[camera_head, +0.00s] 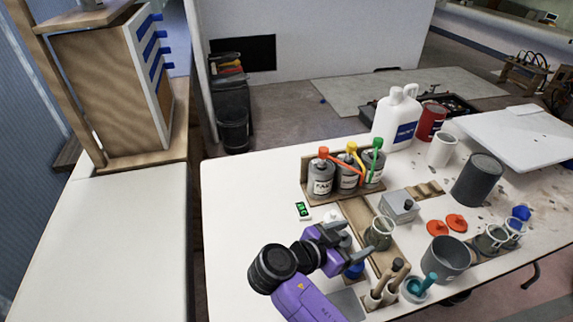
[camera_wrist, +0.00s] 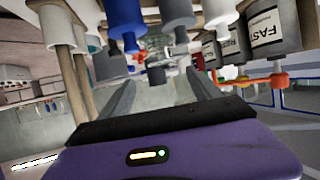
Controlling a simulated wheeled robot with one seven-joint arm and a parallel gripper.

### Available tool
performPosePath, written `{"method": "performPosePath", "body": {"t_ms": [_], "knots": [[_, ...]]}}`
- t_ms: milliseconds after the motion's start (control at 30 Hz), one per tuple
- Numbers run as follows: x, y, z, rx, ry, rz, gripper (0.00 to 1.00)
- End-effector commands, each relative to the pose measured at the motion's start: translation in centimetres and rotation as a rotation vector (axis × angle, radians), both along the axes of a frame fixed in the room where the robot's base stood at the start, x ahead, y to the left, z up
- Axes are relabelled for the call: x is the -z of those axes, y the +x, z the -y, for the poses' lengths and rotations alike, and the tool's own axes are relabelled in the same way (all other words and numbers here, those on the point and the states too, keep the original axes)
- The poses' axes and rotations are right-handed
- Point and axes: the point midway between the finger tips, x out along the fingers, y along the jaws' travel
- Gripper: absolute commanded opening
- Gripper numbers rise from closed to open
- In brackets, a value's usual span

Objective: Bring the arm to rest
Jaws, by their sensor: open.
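My gripper (camera_head: 358,240) is over the middle of the white workbench (camera_head: 240,215), with its fingers pointing right toward a glass jar (camera_head: 379,234). The fingers are apart and nothing shows held between them. In the wrist view, which looks upside down, the two grey fingers (camera_wrist: 161,79) spread to either side, with a clear glass jar (camera_wrist: 160,46) beyond their tips. I cannot tell from the pictures how close the fingertips are to the jar. My purple wrist hides part of the bench and a blue-based item (camera_head: 355,270) beside it.
Three labelled cans (camera_head: 348,178) with coloured tops stand in a rack behind my gripper. Brush handles (camera_head: 390,282), a grey pot (camera_head: 445,260) and a metal box (camera_head: 399,206) stand close at right. A white jug (camera_head: 397,118) stands farther back. The bench's left part is mostly clear.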

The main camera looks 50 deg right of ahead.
Motion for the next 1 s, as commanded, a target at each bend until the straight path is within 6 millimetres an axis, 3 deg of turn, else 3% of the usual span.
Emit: {"method": "performPosePath", "body": {"t_ms": [267,367,467,600,733,867,1000], "knots": [[-0.1,0.5,0.2,-0.040,0.005,-0.037,0.73],[0.0,3.5,0.5,-0.199,0.024,-0.089,0.73],[-0.1,8.2,-0.2,-0.452,0.045,-0.122,0.73],[1.1,12.0,-3.1,-0.840,0.037,-0.185,0.73],[1.9,12.8,-7.5,-1.170,-0.010,-0.212,0.73],[1.7,11.2,-12.6,-1.454,-0.088,-0.192,0.73],[-0.1,7.6,-17.3,-1.663,-0.180,-0.125,0.73]]}}
